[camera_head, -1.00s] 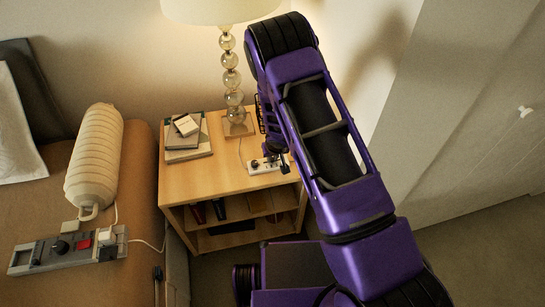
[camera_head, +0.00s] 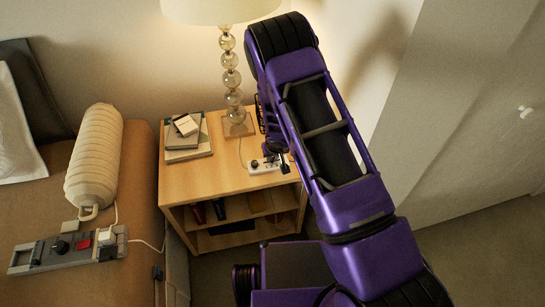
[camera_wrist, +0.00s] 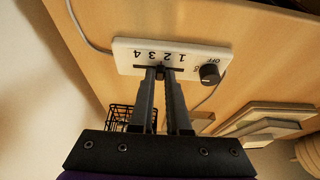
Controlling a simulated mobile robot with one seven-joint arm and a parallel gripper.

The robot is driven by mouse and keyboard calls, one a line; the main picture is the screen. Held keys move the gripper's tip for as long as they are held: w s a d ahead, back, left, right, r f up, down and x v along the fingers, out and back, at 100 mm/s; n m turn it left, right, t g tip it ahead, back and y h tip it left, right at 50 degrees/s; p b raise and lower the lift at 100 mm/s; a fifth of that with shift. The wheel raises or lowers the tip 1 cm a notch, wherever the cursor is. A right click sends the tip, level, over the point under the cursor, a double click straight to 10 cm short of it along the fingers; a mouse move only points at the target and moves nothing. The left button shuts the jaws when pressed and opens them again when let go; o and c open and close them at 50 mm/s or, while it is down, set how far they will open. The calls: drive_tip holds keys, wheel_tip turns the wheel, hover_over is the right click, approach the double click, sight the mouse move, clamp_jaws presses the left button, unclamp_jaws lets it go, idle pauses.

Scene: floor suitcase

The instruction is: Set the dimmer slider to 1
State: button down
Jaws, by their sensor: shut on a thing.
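The dimmer panel is a white plate (camera_wrist: 125,58) with upside-down numbers, 4 at left through 1 at right, along a dark slot. The slider's small dark knob (camera_wrist: 160,72) sits in the slot at about 2 to 3, mostly hidden by the fingertips. My gripper (camera_wrist: 161,76) is shut on this knob, its two dark fingers reaching up to the slot. In the head view the panel (camera_head: 258,167) lies on the nightstand, partly covered by my arm.
A black round knob (camera_wrist: 209,73) marked OFF is at the panel's right. The wooden nightstand (camera_head: 195,185) holds books (camera_head: 184,142) and a lamp (camera_head: 230,80). A black wire basket (camera_wrist: 121,118) is close to my fingers in the wrist view.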

sight(263, 162)
drive_tip(key=shift+s+a+f+b, duration=0.1)
drive_tip(key=shift+a+b, duration=0.3)
drive_tip(key=shift+a, duration=0.15)
drive_tip(key=shift+s+a+f+b, duration=0.1)
drive_tip(key=shift+a+b, duration=0.25)
drive_tip(key=shift+a, duration=0.2)
drive_tip(key=shift+s+a+r, duration=0.1)
drive_tip(key=shift+a+r, duration=0.1)
drive_tip(key=shift+a, duration=0.15)
drive_tip(key=c, duration=0.9)
unclamp_jaws()
drive_tip(key=shift+a, duration=0.1)
